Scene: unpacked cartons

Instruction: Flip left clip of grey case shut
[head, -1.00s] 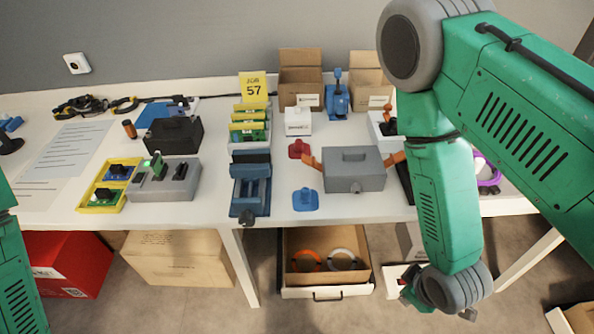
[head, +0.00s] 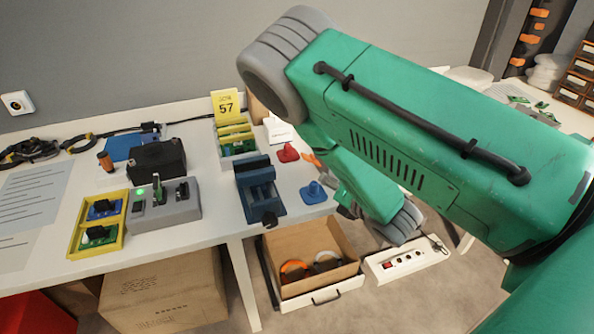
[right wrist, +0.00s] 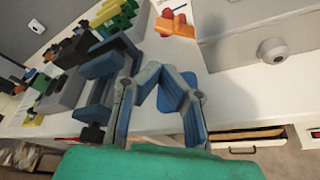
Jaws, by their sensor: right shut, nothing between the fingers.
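The grey case shows in the right wrist view (right wrist: 235,52) at the upper right, with a round knob on its front. In the head view my right arm hides it. The orange left clip (right wrist: 175,25) sticks out from the case's left side, angled away from it. A bit of this clip shows beside my arm in the head view (head: 311,160). My right gripper (right wrist: 160,72) is shut and empty, in front of the clip and left of the case, apart from both. In the head view it is mostly hidden behind my forearm. My left gripper is out of view.
A blue vise (head: 260,195) stands left of the gripper. Yellow-edged boards (head: 236,140) stand behind.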

